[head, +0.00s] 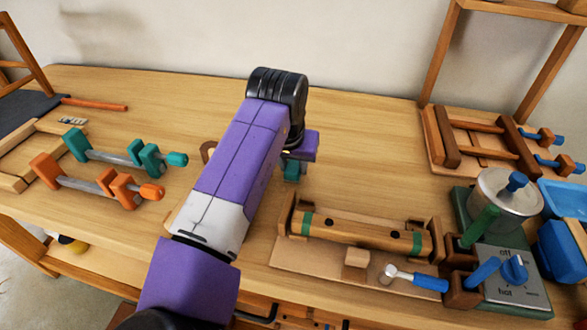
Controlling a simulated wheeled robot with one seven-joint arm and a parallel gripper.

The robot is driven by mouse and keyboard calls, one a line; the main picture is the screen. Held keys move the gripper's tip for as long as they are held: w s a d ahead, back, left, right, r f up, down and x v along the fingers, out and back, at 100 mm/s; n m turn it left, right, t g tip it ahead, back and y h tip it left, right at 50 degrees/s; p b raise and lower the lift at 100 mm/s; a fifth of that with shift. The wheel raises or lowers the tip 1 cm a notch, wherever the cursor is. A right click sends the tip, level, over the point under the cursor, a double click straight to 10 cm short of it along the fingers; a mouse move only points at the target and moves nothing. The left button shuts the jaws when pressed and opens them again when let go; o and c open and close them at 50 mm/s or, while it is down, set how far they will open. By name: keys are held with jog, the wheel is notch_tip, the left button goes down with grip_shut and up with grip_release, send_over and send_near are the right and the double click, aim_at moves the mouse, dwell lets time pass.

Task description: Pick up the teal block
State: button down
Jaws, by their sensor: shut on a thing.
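My purple arm reaches over the wooden table in the head view, ending in a black joint. My gripper (293,167) is beyond the forearm, mostly hidden behind it. A small teal block (291,173) shows just below the purple gripper body, and my gripper is shut on it. Only part of the block is visible. I cannot tell whether it touches the table.
A teal clamp (118,155) and an orange clamp (100,184) lie at the left. A wooden fixture (357,232) with a small wood block (356,258) and a blue-handled tool (430,283) is at the front right. A pot (505,196) stands farther right. The table's back middle is clear.

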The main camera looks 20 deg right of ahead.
aim_at(293, 166)
notch_tip(293, 166, up, 18)
jog(key=shift+p, duration=0.45)
jog(key=shift+r, duration=0.1)
